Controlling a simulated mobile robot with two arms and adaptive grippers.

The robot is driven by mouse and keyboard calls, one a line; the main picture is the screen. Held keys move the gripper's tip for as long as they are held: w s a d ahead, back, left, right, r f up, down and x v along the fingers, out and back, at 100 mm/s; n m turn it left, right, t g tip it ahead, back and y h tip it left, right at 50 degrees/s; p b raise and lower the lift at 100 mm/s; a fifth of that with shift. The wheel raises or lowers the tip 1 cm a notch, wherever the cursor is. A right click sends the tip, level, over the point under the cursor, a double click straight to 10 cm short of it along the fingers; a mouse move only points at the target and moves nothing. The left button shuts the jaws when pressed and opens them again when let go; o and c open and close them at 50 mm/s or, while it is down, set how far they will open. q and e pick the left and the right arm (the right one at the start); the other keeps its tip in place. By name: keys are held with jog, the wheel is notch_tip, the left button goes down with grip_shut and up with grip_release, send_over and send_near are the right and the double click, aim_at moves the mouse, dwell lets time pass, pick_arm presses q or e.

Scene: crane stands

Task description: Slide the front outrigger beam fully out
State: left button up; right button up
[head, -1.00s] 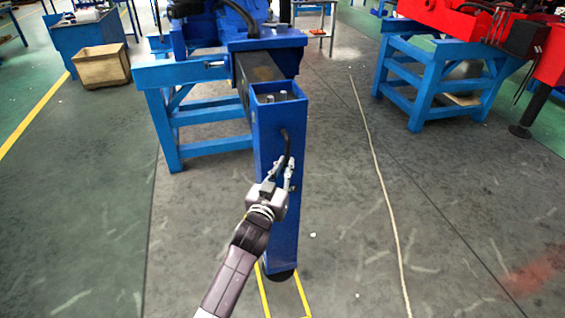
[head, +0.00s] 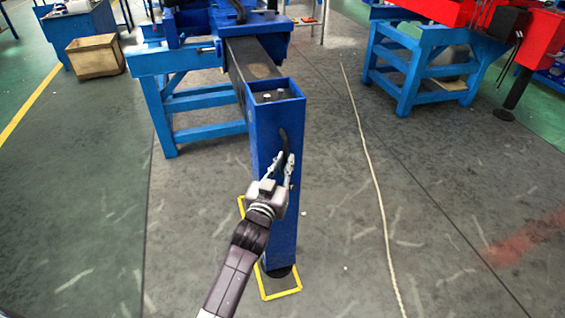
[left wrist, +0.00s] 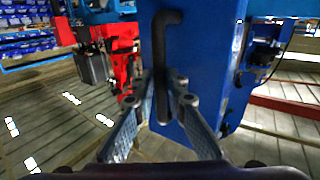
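The front outrigger beam (head: 250,62) is a dark grey bar that sticks out of the blue crane frame (head: 203,50). A tall blue leg box (head: 272,120) stands upright at its outer end. A black handle (head: 284,138) is on the box's near face; it also shows in the left wrist view (left wrist: 160,50). My left gripper (head: 284,167) is at the handle's lower part. In the left wrist view its two fingers (left wrist: 164,95) are closed on either side of the handle. My right gripper is in neither view.
A yellow floor outline (head: 281,294) surrounds the leg's dark foot (head: 277,271). A pale rope or cable (head: 372,175) lies on the floor to the right. The near floor is otherwise clear.

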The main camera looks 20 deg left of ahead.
pick_arm(q)
jog(key=shift+o, duration=0.6)
jog(key=shift+w+d+r, duration=0.2)
jog(key=shift+w+d, duration=0.15)
jog(key=shift+d, duration=0.2)
jog(key=shift+a+f, duration=0.1)
jog(key=shift+f, duration=0.05)
jog(key=shift+s, duration=0.1)
jog(key=s, duration=1.2)
jog(key=shift+a, duration=0.15)
